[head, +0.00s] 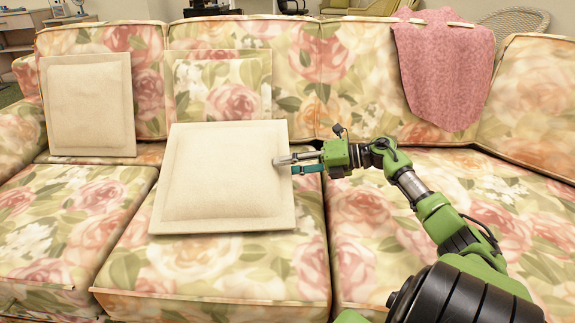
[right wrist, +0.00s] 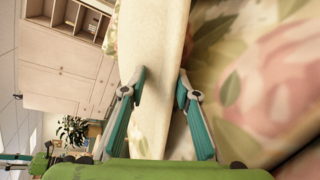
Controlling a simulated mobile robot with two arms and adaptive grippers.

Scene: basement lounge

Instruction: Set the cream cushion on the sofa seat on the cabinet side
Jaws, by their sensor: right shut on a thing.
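A square cream cushion (head: 222,180) is on or just above the middle sofa seat (head: 135,262), tilted back with its face toward me. My right gripper (head: 286,164) is shut on its right edge. In the right wrist view the cushion (right wrist: 155,75) runs between the two fingers (right wrist: 162,88). A second cream cushion (head: 90,105) leans on the backrest at the left seat. A pale wooden cabinet (right wrist: 62,70) shows sideways in the right wrist view. A green and teal part, apparently my left gripper (right wrist: 22,157), is small at that view's lower left; its jaw state is unclear.
A floral cushion (head: 222,75) leans on the backrest behind the held cushion, partly hidden by it. A pink throw (head: 445,65) hangs over the backrest at the right. The left seat (head: 72,215) is clear in front. The right seat is under my right arm.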

